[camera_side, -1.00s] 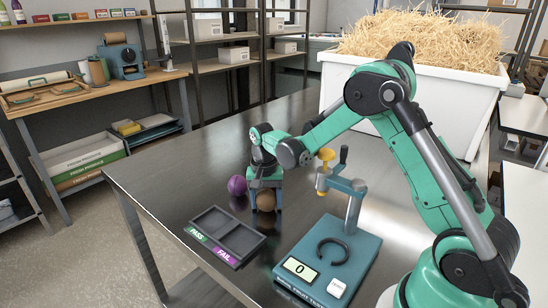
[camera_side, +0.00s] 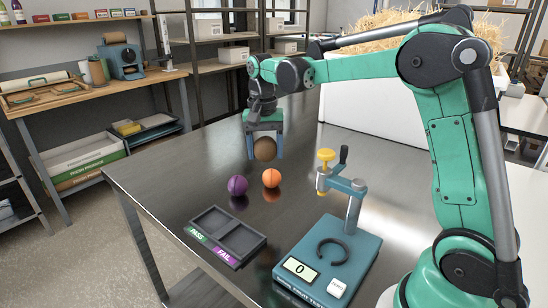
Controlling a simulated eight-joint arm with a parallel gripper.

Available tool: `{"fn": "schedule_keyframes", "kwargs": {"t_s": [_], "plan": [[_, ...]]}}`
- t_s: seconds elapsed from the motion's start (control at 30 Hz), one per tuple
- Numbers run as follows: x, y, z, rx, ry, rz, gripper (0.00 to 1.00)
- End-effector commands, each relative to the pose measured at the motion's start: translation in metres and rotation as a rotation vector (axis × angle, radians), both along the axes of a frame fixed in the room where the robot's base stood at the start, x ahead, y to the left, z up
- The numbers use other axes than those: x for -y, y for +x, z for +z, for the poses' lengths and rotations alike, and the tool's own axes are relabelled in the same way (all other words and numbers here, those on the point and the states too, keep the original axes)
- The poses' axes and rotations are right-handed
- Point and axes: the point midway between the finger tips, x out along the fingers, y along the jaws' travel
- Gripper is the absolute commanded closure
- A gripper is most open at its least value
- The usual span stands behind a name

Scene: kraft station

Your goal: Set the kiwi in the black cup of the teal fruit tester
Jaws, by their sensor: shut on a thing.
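My gripper (camera_side: 265,148) is shut on the brown kiwi (camera_side: 265,149) and holds it in the air above the metal table, behind the purple and orange fruits. The teal fruit tester (camera_side: 360,262) stands at the table's front right. The black cup (camera_side: 332,251) is an open ring on its base and looks empty. The tester's post carries an arm with a yellow knob (camera_side: 326,155) and a black crank handle above the base. Its display reads 0. The kiwi is to the left of the tester and well apart from it.
A purple fruit (camera_side: 237,185) and an orange fruit (camera_side: 271,178) rest on the metal table (camera_side: 180,184). A dark tray (camera_side: 228,232) with PASS and FAIL labels lies left of the tester. A white bin (camera_side: 365,110) of straw stands behind.

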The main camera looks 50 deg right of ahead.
Motion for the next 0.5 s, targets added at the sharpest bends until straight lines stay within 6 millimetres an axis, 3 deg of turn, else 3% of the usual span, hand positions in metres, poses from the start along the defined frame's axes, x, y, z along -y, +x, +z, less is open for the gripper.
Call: {"fn": "schedule_keyframes", "kwargs": {"t_s": [0.03,0.2,0.5], "plan": [[0.000,-0.001,0.013,0.000,0.000,0.000,0.91],[0.000,0.000,0.044,0.000,0.000,0.000,0.91],[0.000,0.000,0.076,0.000,0.000,0.000,0.91]]}}
